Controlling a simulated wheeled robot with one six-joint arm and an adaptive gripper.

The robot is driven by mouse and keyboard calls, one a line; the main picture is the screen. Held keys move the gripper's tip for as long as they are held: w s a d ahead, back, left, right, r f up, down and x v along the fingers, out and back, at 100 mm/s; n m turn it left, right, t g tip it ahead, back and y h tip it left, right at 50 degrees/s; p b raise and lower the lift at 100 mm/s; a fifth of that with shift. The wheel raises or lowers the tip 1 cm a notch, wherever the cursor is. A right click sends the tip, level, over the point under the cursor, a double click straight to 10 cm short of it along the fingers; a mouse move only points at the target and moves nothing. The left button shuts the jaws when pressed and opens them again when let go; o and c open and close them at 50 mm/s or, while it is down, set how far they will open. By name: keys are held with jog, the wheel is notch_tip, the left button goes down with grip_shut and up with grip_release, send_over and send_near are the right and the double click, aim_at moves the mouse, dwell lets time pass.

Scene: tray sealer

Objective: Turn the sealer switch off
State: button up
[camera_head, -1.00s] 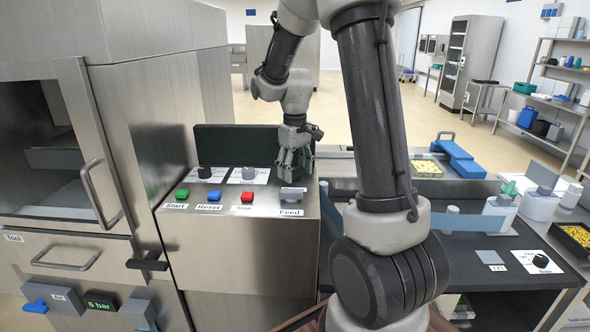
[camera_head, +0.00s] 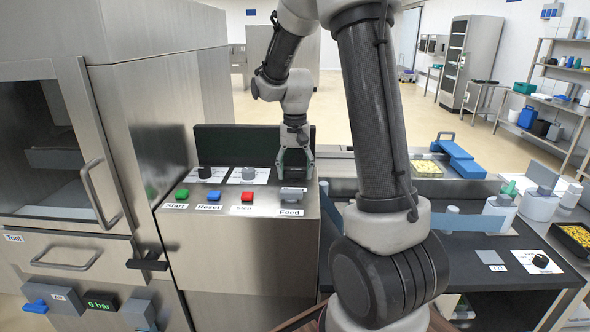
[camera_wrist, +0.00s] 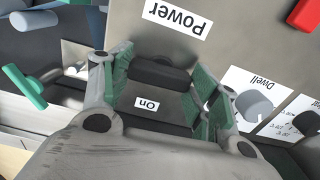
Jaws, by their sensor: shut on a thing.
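The sealer's power switch (camera_wrist: 158,72) is a dark block in the wrist view, beside the printed label "Power" (camera_wrist: 177,18). A small "On" tag (camera_wrist: 147,103) shows next to it. My gripper (camera_wrist: 162,88) has its green-padded fingers on either side of the switch and is shut on it. In the head view my gripper (camera_head: 295,166) points down at the back right of the sealer's steel control panel (camera_head: 240,228). I cannot tell whether the switch is on or off.
A red button (camera_head: 247,196), blue button (camera_head: 214,196) and green button (camera_head: 181,193) line the panel's front. The dwell knob (camera_head: 248,173) and another black knob (camera_head: 204,172) stand left of my gripper. A dark upright panel (camera_head: 235,144) stands behind.

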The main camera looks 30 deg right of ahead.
aim_at(295, 170)
jog(key=shift+m, duration=0.3)
jog(key=o, duration=1)
notch_tip(295, 170, up, 12)
jog(key=shift+r, duration=0.1)
dwell(0.5)
